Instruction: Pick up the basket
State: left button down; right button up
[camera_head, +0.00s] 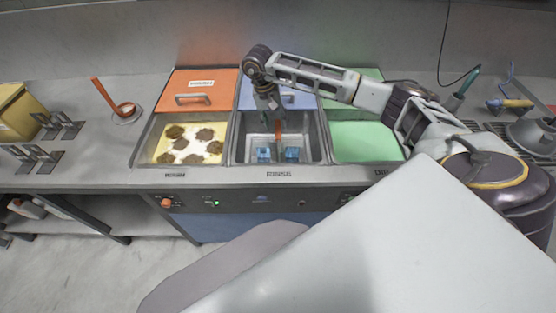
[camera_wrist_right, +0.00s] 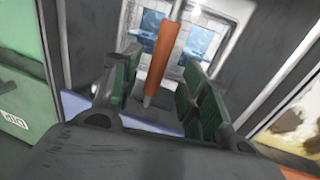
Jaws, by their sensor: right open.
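The basket (camera_head: 278,142) is a metal one with an orange upright handle (camera_head: 278,131). It sits in the middle basin, marked RINSE, with blue pieces (camera_head: 292,154) in it. My right gripper (camera_head: 273,108) points down over this basin from above. In the right wrist view its two green-padded fingers (camera_wrist_right: 158,90) are open. The orange handle (camera_wrist_right: 164,58) stands between them with a gap on each side. The basket's pale rim (camera_wrist_right: 147,23) shows beyond, partly hidden by the handle and fingers. My left gripper is not in view.
The left basin holds brown pieces in cream liquid (camera_head: 190,143); its orange lid (camera_head: 195,88) is behind. The right basin (camera_head: 362,142) is green. Tools (camera_head: 510,103) lie at right.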

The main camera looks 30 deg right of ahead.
aim_at(277, 128)
jog(key=shift+s+d+f+p, duration=0.1)
jog(key=shift+s+f+p, duration=0.1)
jog(key=shift+f, duration=0.45)
jog(key=shift+s+d+f+p, duration=0.1)
jog(key=shift+s+f+p, duration=0.1)
jog(key=shift+f, duration=0.4)
jog(key=shift+s+d+f, duration=0.15)
jog(key=shift+d+f, duration=0.05)
jog(key=shift+f, duration=1.05)
jog(key=c, duration=0.8)
grip_shut()
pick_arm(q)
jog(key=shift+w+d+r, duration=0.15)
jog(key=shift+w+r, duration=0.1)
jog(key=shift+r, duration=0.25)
